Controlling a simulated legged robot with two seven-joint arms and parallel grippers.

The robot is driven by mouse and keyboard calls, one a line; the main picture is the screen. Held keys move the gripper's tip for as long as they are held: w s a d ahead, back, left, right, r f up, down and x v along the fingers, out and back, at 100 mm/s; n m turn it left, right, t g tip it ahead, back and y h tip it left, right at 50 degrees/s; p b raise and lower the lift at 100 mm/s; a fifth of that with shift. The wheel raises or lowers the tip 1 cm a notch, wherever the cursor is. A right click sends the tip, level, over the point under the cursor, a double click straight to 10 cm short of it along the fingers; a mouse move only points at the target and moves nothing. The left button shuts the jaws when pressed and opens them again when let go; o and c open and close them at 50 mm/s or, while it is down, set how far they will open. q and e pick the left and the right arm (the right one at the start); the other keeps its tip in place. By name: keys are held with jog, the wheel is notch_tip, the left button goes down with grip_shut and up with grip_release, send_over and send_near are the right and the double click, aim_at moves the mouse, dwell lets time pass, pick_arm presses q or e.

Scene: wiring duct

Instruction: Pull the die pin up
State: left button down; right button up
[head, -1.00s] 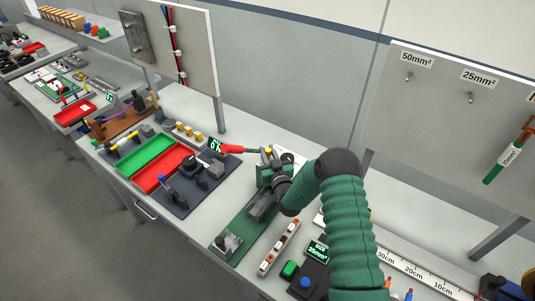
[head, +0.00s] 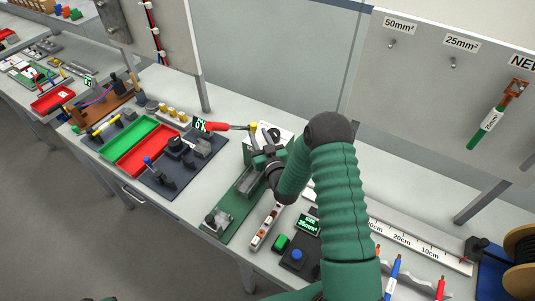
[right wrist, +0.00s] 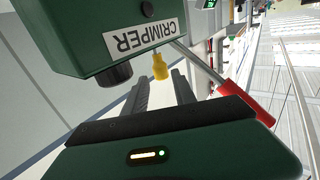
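The crimper (right wrist: 115,35) is a green body with a white label, at the top left of the right wrist view. A yellow pin (right wrist: 159,65), which looks like the die pin, stands out beside it. The pin also shows small in the head view (head: 253,127). My right gripper (right wrist: 162,83) is open, with two dark fingers apart and the pin just past their tips, roughly between them. No contact shows. In the head view my right gripper (head: 262,151) is at the crimper, hiding much of it. My left gripper is not in view.
A red-handled lever (head: 216,126) extends left from the crimper. The green base (head: 233,212) runs toward the front edge. Red (head: 145,150) and green (head: 130,135) trays are left. A ruler (head: 415,240) and a coloured-button box (head: 296,256) lie right of the base.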

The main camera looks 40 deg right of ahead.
jog(key=b+v, duration=0.2)
jog(key=v, duration=0.9)
jog(key=shift+s, duration=0.2)
jog(key=shift+r, duration=0.15)
jog(key=a+f+n+g+y, duration=0.35)
jog(key=a+g, duration=0.25)
jog(key=a, duration=0.2)
jog(key=s+a+r+g, duration=0.1)
jog(key=s+a+g, duration=0.3)
jog(key=s, duration=0.4)
jog(key=s+a+r+g+y, duration=0.1)
jog(key=s+a+g, duration=0.3)
jog(key=s, duration=0.4)
jog(key=shift+a+g, duration=0.4)
jog(key=shift+a, duration=0.3)
